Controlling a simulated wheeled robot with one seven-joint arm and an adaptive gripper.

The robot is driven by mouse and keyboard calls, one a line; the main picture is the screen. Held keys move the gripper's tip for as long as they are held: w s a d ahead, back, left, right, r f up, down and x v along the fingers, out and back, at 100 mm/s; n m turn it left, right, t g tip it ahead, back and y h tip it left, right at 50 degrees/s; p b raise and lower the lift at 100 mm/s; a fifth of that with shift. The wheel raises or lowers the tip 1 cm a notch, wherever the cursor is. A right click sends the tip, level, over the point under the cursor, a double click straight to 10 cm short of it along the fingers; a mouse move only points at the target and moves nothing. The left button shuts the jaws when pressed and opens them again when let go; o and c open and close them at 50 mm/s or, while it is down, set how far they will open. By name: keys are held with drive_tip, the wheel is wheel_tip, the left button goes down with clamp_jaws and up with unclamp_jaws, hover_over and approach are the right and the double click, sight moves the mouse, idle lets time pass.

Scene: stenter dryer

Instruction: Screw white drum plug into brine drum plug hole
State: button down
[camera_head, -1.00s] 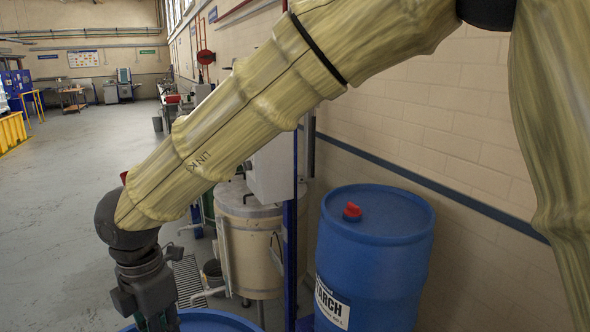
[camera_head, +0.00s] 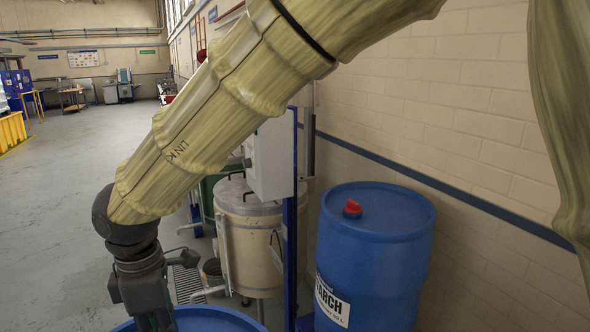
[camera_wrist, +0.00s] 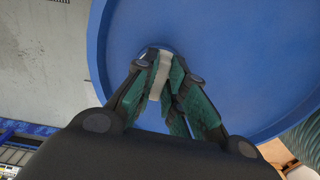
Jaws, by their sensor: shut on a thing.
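A white plug (camera_wrist: 160,75) sits between the green-padded fingers of my gripper (camera_wrist: 161,82) in the wrist view. The gripper is shut on it. The plug is over the blue top of a drum (camera_wrist: 235,60), at a round spot near the drum's rim. The fingers hide most of the spot, and I cannot tell how deep the plug sits in it. In the head view, my gripper (camera_head: 156,322) reaches down at the bottom edge over the same blue drum (camera_head: 205,320), with its fingertips cut off or hidden.
A second blue drum (camera_head: 372,260) with a red cap (camera_head: 352,208) and a label ending in "ARCH" stands at right by the wall. A beige lidded tank (camera_head: 255,240) and a blue post (camera_head: 290,240) stand behind. The floor at left (camera_head: 60,220) is clear.

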drive_tip(key=shift+s+f+m, duration=0.1)
drive_tip(key=shift+f+m, duration=0.05)
drive_tip(key=shift+m, duration=0.65)
drive_tip(key=m, duration=0.2)
drive_tip(key=shift+f+m+b, duration=0.1)
drive_tip(key=shift+m+b, duration=0.3)
drive_tip(key=shift+s+m, duration=0.1)
drive_tip(key=shift+m, duration=1.1)
drive_tip(key=c, duration=1.4)
unclamp_jaws()
drive_tip(key=shift+o, duration=0.2)
drive_tip(key=shift+c, duration=0.8)
drive_tip(key=shift+r, duration=0.3)
